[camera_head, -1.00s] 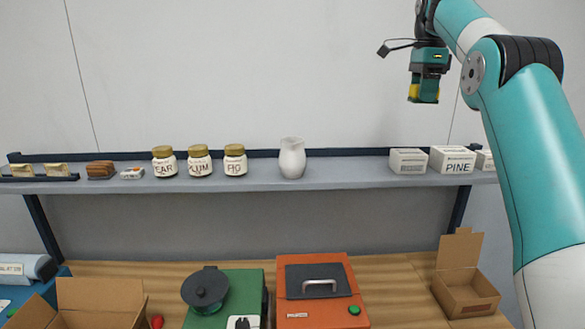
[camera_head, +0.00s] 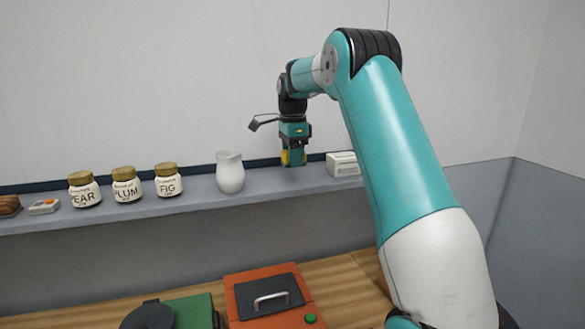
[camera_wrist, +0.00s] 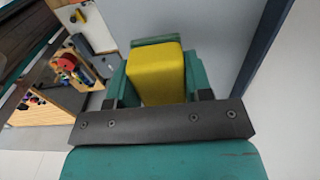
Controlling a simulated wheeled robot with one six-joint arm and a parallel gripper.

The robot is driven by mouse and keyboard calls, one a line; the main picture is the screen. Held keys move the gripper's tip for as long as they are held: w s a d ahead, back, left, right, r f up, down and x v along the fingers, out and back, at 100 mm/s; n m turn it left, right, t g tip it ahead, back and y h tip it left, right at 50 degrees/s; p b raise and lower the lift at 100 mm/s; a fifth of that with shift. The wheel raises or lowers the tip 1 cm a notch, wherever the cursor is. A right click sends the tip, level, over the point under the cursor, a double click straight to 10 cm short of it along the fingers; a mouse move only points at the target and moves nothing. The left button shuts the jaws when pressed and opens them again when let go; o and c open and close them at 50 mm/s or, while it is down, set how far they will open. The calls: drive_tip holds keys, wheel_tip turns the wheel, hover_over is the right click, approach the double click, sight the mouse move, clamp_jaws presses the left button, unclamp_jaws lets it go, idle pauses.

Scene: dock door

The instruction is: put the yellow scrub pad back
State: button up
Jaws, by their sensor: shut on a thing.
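The yellow scrub pad (camera_wrist: 157,72) is a yellow block between the green fingers of my gripper in the wrist view. In the head view a small yellow part of the pad (camera_head: 286,157) shows at the fingertips. My gripper (camera_head: 293,158) is shut on the pad and points down. In the picture it stands in front of the shelf's back edge, between the white pitcher and a white box. I cannot tell how far it is above the shelf (camera_head: 205,192).
A white pitcher (camera_head: 230,172) stands left of my gripper, and a white box (camera_head: 342,164) is at its right. The labelled jars, FIG (camera_head: 168,180) and PLUM (camera_head: 127,185) among them, stand further left. Below are an orange machine (camera_head: 268,296) and a wooden worktop (camera_head: 345,280).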

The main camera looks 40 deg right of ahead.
sight(293, 180)
drive_tip(key=shift+f+p, duration=0.6)
drive_tip(key=shift+f, duration=1.5)
drive_tip(key=shift+f, duration=0.1)
drive_tip(key=o, duration=0.9)
